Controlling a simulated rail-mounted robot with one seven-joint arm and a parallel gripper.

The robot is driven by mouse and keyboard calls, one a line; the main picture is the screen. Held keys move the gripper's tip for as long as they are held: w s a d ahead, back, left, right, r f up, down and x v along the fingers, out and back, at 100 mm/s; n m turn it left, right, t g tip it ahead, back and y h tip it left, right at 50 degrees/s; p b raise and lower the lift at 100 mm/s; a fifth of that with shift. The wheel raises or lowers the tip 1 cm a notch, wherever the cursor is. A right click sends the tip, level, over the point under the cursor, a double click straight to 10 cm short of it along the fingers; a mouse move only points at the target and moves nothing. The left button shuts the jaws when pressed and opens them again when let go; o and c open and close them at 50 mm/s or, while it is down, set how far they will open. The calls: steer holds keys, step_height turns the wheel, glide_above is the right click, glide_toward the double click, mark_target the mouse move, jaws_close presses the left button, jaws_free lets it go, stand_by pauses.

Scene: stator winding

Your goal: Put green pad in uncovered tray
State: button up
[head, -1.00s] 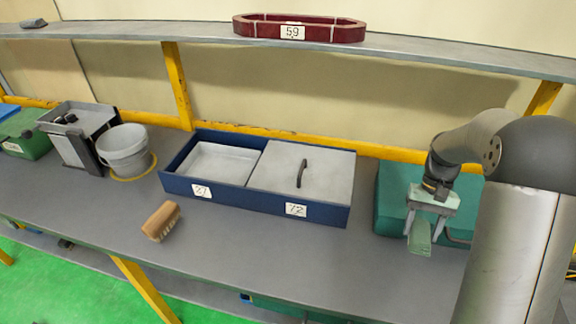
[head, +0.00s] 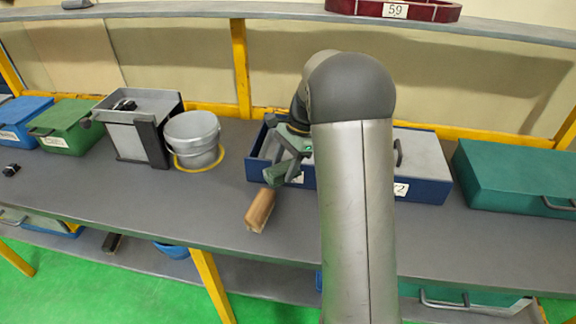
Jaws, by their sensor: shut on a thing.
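My gripper (head: 287,168) is shut on the green pad (head: 276,174). It holds the pad by the front left part of the blue two-part tray box (head: 253,167). The pad appears above the bench, near the front wall of the uncovered left tray (head: 264,148). I cannot tell whether it is over the tray or just in front of it. My arm hides most of the uncovered tray and the middle of the box. The right part of the box has a grey lid (head: 425,160) with a dark handle.
A wooden brush (head: 260,210) lies on the bench just in front of the box. A grey bucket (head: 193,140) and a grey bin (head: 137,125) stand to the left. A green case (head: 515,175) lies to the right. The bench front left is mostly clear.

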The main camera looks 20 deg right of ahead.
steer(key=d+r+m+t+h+b, duration=0.1)
steer(key=d+m, duration=0.2)
steer(key=m, duration=0.2)
steer(key=d+r+m+t+h+b, duration=0.1)
steer(key=d+m+t+b, duration=0.1)
steer(key=d+m, duration=0.2)
steer(key=w+d+m+t+h+b, duration=0.1)
steer(key=d+m, duration=0.3)
steer(key=m, duration=0.4)
steer(key=shift+r+t+b, duration=0.35)
steer(key=shift+r+t, duration=0.05)
steer(key=shift+t, duration=0.2)
steer(key=shift+w+d+m+h, duration=0.1)
steer(key=shift+m+h, duration=0.2)
steer(key=w+a+f, duration=0.1)
steer(key=w+f, duration=0.2)
steer(key=w, duration=0.1)
steer(key=w+a+f+p, duration=0.1)
steer(key=w+f, duration=0.2)
steer(key=w, duration=0.1)
steer(key=w+a+f+p, duration=0.1)
steer(key=w+f, duration=0.2)
steer(key=w, duration=0.2)
steer(key=shift+f, duration=0.1)
steer(key=shift+w+f+p, duration=0.15)
steer(key=shift+f+p, duration=0.15)
steer(key=shift+p, duration=0.05)
steer(key=shift+f, duration=1.5)
